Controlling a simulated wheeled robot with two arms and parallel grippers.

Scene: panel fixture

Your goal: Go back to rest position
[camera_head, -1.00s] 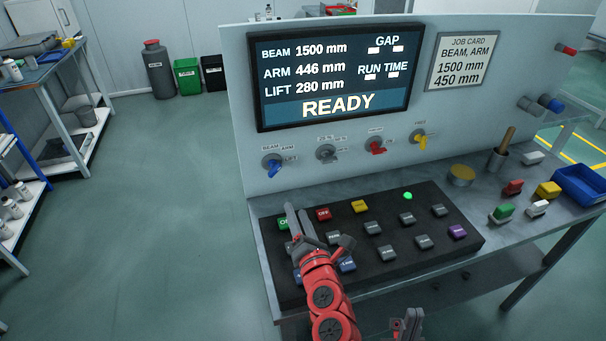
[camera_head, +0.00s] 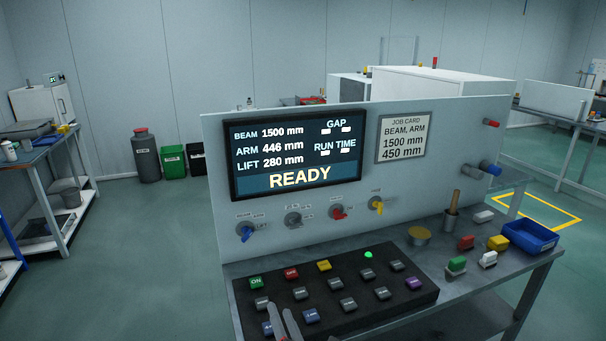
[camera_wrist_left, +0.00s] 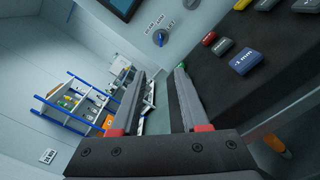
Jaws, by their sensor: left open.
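My left gripper (camera_head: 284,324) shows at the bottom edge of the head view, over the near left part of the black button panel (camera_head: 388,315). In the left wrist view its two fingers (camera_wrist_left: 160,76) are apart with nothing between them. Most of my left arm is out of the head view. My right gripper is not in view. The screen (camera_head: 290,152) reads READY, with beam 1500 mm, arm 446 mm and lift 280 mm. The job card (camera_head: 404,137) lists beam, arm, 1500 mm and 450 mm.
Several knobs, including a blue one (camera_head: 246,233), line the upright panel above the buttons. A blue bin (camera_head: 531,238) and loose coloured blocks lie on the bench at right. A shelf table (camera_head: 50,170) stands at far left. Open floor lies between.

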